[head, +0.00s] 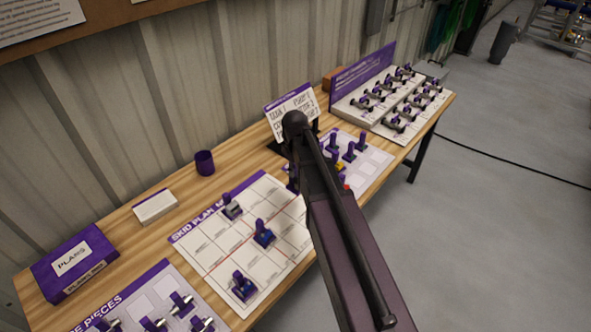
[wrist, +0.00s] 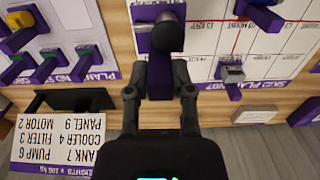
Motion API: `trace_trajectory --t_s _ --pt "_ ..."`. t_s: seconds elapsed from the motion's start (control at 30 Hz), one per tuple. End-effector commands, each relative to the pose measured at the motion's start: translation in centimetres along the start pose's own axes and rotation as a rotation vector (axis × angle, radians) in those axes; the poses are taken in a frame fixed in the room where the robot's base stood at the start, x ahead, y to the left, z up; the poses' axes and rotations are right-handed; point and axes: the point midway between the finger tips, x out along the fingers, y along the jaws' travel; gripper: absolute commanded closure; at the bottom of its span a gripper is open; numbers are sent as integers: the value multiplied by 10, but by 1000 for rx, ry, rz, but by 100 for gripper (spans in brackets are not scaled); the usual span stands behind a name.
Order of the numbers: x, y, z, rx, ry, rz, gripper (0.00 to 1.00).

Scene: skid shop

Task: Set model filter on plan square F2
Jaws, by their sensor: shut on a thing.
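My gripper (wrist: 160,88) is shut on a purple model with a dark rounded part (wrist: 168,38), taken to be the model filter. In the wrist view it is at the top centre, over the border between the white plan sheet (wrist: 205,40) and the table. Whether it touches anything below is unclear. In the head view my arm hides the gripper and most of what it holds. The skid plan sheet (head: 240,243) lies mid-table with a red line and a grid. Its square labels are too small to read, so F2 cannot be picked out.
Models stand on the plan: a grey one (head: 231,207) and two blue ones (head: 264,234), (head: 243,287). Other models stand on the plant sheet (head: 372,163) right of my arm. A sign (head: 290,103), a purple cup (head: 204,163) and a plans box (head: 75,263) stand along the back.

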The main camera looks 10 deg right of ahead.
Motion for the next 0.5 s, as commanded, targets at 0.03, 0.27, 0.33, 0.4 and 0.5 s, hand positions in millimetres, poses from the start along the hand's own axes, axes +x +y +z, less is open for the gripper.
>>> trace_trajectory --t_s 0.03,0.27,0.33,0.4,0.5 --pt "7 0 0 0 0 0 100" --pt "14 0 0 1 0 0 100" --pt "15 0 0 1 0 0 100" --pt "15 0 0 1 0 0 100" --pt "14 0 0 1 0 0 100"
